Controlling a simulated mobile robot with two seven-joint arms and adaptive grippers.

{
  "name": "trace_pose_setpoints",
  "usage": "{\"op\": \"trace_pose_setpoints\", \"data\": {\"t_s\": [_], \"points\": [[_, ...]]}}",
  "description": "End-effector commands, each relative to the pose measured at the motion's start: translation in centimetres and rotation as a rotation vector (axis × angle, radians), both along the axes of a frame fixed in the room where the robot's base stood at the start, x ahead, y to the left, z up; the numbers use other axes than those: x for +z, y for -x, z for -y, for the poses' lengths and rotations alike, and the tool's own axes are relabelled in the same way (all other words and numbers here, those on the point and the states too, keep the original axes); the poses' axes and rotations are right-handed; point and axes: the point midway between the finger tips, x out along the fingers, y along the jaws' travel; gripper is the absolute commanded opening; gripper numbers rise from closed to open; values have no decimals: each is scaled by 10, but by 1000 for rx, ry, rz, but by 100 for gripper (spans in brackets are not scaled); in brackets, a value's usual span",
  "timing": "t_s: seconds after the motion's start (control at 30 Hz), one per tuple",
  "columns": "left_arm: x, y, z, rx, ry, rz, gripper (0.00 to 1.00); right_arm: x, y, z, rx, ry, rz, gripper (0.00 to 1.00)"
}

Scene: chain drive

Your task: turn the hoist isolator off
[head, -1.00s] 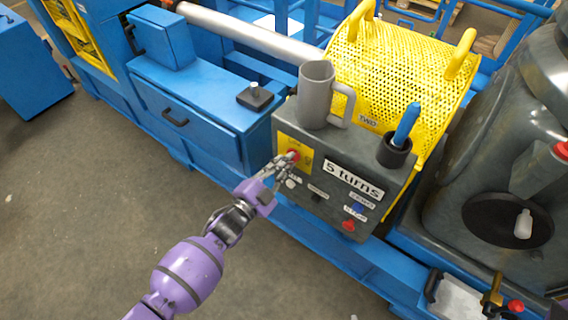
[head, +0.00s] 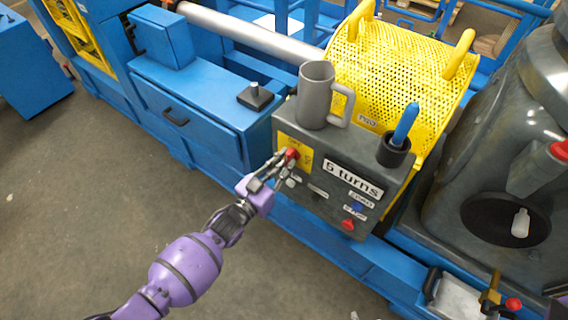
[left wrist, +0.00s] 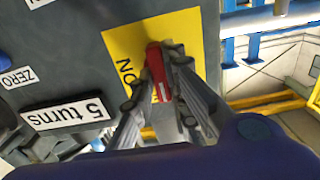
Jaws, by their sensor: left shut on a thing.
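The hoist isolator is a red handle (head: 291,154) on a yellow plate (head: 284,143) at the left of the grey control box's front face. My left gripper (head: 285,162) is at the handle with its fingers closed around it. In the left wrist view the red handle (left wrist: 157,72) sits between the two fingers (left wrist: 160,85), on the yellow plate (left wrist: 120,45), with the letters "ON" beside it. The fingers hide part of the handle and plate. My right gripper is not in view.
The control box (head: 318,150) bears a "5 turns" label (head: 352,178), a red button (head: 348,224) and a blue button (head: 357,208). A grey mug (head: 314,95) and a dark cup (head: 393,150) with a blue pen-like thing stand on top. Open floor lies left.

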Motion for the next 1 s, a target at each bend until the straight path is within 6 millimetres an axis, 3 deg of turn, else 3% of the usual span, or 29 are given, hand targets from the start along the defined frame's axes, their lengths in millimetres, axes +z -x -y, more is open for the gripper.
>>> {"op": "trace_pose_setpoints", "data": {"t_s": [0.57, 0.6, 0.73, 1.0], "points": [[-1, 1, 0, 0, 28, -23, 0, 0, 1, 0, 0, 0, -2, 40], [-1, 1, 0, 0, 28, -23, 17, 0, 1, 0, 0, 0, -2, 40], [-1, 1, 0, 0, 27, -22, 33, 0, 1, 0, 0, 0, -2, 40], [0, 0, 0, 0, 26, -20, 33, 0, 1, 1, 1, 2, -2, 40]]}}
